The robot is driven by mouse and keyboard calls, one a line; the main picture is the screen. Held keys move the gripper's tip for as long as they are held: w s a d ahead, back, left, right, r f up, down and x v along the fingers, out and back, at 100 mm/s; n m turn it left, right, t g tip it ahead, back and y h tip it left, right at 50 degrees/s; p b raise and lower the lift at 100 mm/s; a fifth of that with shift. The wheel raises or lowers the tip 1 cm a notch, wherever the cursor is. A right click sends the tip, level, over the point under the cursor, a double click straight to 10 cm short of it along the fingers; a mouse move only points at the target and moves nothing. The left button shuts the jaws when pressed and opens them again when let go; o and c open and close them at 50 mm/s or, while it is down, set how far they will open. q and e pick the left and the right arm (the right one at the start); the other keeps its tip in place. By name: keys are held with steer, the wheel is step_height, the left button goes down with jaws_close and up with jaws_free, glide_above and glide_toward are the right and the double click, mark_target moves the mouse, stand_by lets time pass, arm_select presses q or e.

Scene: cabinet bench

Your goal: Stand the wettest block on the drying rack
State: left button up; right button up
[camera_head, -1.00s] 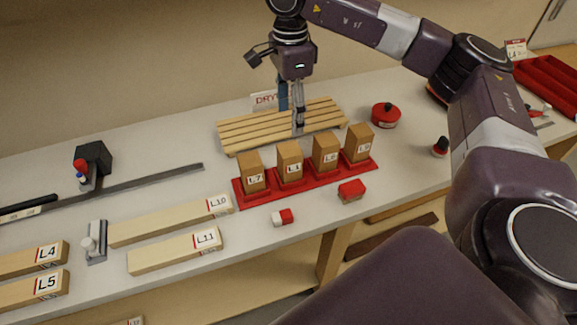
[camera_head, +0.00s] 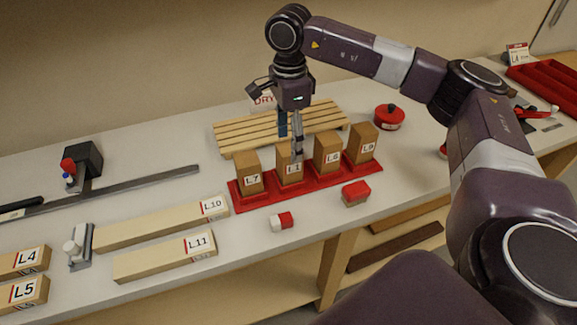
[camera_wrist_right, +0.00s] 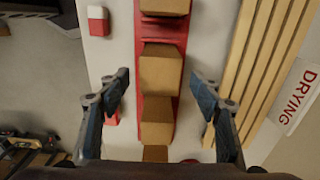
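Upright wooden blocks stand in a red tray (camera_head: 372,168): L7 (camera_head: 249,177), L1 (camera_head: 289,170), L8 (camera_head: 327,150) and L9 (camera_head: 362,142), left to right. Wetness cannot be told from their looks. The slatted wooden drying rack (camera_head: 235,136) lies behind them, empty. My right gripper (camera_head: 291,142) points down at L1, one finger on the near side and one behind. In the right wrist view, the open fingers (camera_wrist_right: 161,82) sit either side of a block (camera_wrist_right: 160,72), with gaps on both sides. My left gripper is not in view.
A red block (camera_head: 356,193) and a red-and-white piece (camera_head: 282,221) lie before the tray. A red lidded pot (camera_head: 389,117) stands right of the rack. Long blocks L10 (camera_head: 160,222) and L11 (camera_head: 165,257) lie left. A DRYING sign (camera_wrist_right: 299,95) stands behind the rack.

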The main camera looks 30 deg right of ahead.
steer(key=c, duration=1.1)
step_height(320, 180, up, 10)
steer(key=p, duration=0.6)
steer(key=shift+p, duration=0.35)
